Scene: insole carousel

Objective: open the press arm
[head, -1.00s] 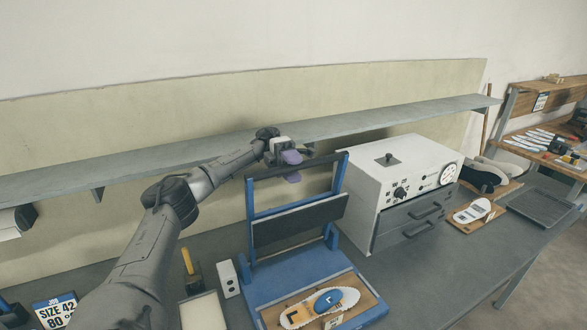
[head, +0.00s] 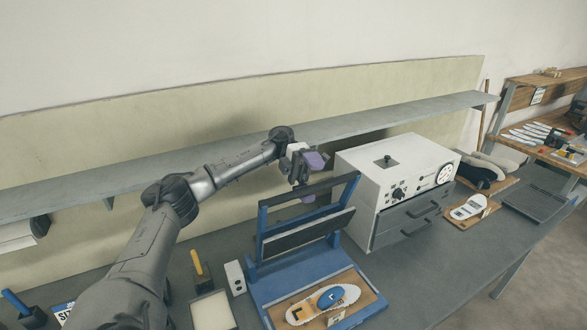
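The blue press (head: 258,286) stands on the bench. Its press arm is up off the base: two blue posts, a dark handle bar (head: 335,182) across the top and a dark plate (head: 308,232) below it. The arm stands steeply raised and tilted. My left gripper (head: 311,180) is at the handle bar, its purple fingers apart. One finger is above the bar, the other shows just under it. Whether they touch the bar is unclear. My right gripper is out of view.
A white oven box (head: 410,155) with grey drawers stands close to the right of the press. A shelf (head: 420,112) runs behind. A small white switch box (head: 235,277) and a yellow-handled tool (head: 196,262) are to the left. Bench space at right front is clear.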

